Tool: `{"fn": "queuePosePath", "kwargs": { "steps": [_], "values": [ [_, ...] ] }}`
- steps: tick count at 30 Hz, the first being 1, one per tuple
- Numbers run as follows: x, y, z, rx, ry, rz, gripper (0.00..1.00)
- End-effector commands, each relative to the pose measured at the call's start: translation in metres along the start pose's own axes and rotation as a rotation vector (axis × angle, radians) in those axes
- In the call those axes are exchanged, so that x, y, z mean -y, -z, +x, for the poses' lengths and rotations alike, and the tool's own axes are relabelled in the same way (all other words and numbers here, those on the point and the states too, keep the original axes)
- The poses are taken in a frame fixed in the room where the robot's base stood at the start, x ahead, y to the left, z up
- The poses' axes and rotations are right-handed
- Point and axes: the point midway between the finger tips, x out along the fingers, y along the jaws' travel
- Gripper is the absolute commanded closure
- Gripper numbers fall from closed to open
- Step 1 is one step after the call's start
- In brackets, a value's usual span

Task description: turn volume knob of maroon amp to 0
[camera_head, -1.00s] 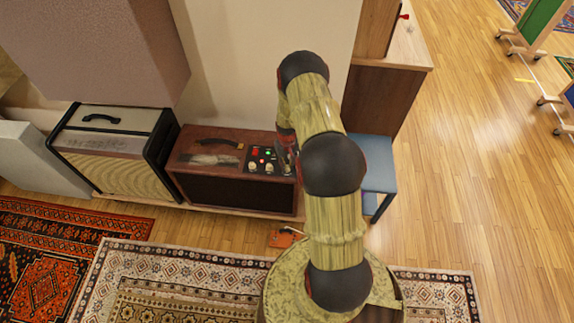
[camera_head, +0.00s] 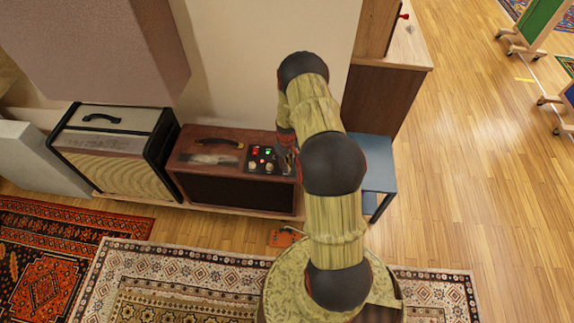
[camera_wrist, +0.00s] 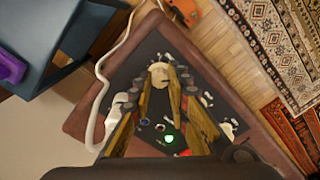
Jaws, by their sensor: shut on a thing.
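The maroon amp (camera_head: 236,146) stands against the wall, with a black control panel (camera_head: 262,159) at the right of its top. In the wrist view its panel (camera_wrist: 158,52) holds several pale knobs, a lit green light (camera_wrist: 169,138) and a red light (camera_wrist: 185,152). My gripper (camera_wrist: 161,87) is at the panel, its two fingers shut on a cream knob (camera_wrist: 159,72) near the panel's end. Labels are too small to read, so I cannot tell the knob's setting. In the head view my arm partly hides the gripper (camera_head: 287,157).
A cream-and-black amp (camera_head: 112,150) stands just left of the maroon one. A blue stool (camera_head: 376,165) stands close on the right, beside a wooden cabinet (camera_head: 385,100). A pale cable (camera_wrist: 98,95) curves over the amp's edge. An orange pedal (camera_head: 282,239) lies on the floor in front.

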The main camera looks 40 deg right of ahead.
Motion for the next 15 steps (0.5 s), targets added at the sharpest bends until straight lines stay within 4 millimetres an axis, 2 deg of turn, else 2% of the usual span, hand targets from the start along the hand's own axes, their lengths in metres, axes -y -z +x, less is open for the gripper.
{"fn": "queuePosePath", "kwargs": {
  "steps": [3, 4, 13, 15],
  "values": [
    [0.0000, 0.0006, -0.0002, -0.001, -0.001, -0.001, 1.00],
    [-0.0001, 0.0006, -0.0002, -0.001, -0.001, -0.001, 0.81],
    [0.0000, 0.0003, -0.0001, 0.000, 0.000, 0.000, 0.64],
    [0.0000, 0.0002, -0.0001, 0.000, 0.000, 0.001, 0.64]
  ]
}}
